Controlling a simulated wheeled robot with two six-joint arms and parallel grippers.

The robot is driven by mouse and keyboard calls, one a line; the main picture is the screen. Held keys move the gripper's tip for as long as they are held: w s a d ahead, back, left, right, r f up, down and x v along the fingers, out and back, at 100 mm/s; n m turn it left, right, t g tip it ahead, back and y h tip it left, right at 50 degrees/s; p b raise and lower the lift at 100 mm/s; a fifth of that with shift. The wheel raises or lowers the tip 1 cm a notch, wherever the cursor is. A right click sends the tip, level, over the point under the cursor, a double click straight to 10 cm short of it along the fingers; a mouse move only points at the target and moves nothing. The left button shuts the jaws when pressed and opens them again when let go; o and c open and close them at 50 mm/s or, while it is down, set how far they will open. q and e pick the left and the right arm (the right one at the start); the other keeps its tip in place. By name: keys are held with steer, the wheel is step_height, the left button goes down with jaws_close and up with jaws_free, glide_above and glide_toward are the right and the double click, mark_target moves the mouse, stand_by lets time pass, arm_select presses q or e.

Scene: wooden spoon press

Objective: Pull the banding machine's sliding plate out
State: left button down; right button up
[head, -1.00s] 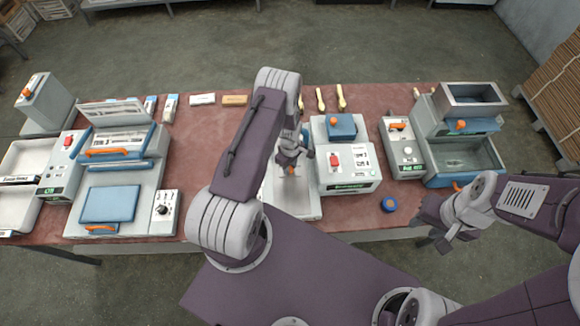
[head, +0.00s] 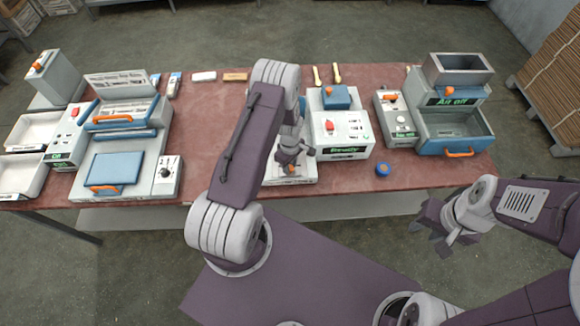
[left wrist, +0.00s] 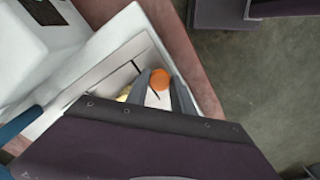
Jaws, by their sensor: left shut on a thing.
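The banding machine (head: 341,131) is a white box with a blue block on top, a red button and a green display. Its pale tray (head: 306,170) lies at its left side, partly hidden by my left arm. My left gripper (head: 287,170) points down over the tray's front part. In the left wrist view its two fingers (left wrist: 162,90) are shut on an orange knob (left wrist: 160,79) inside the white tray (left wrist: 97,60). The sliding plate under the knob is mostly hidden. My right gripper (head: 432,236) is open and empty, off the table's front edge.
A press with blue plates (head: 112,172) stands on the left, beside white trays (head: 22,175). A grey machine with a blue bin (head: 455,130) is on the right.

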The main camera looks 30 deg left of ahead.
arm_select(q)
steer(key=shift+s, duration=0.1)
arm_select(e)
steer(key=shift+s, duration=0.1)
arm_select(q)
steer(key=c, duration=1.1)
jaws_free()
steer(key=shift+s, duration=0.1)
steer(key=shift+d, duration=0.15)
arm_select(e)
steer(key=shift+s+d, duration=0.15)
steer(key=shift+s, duration=0.05)
arm_select(q)
steer(key=shift+r, duration=0.15)
arm_select(e)
steer(key=shift+f, duration=0.1)
arm_select(q)
step_height(320, 180, up, 8)
steer(key=shift+r+b, duration=0.1)
steer(key=shift+b, duration=1.15)
steer(key=shift+r, duration=0.35)
arm_select(e)
step_height(320, 180, down, 2)
steer(key=shift+w+f, duration=0.1)
steer(key=shift+f, duration=0.1)
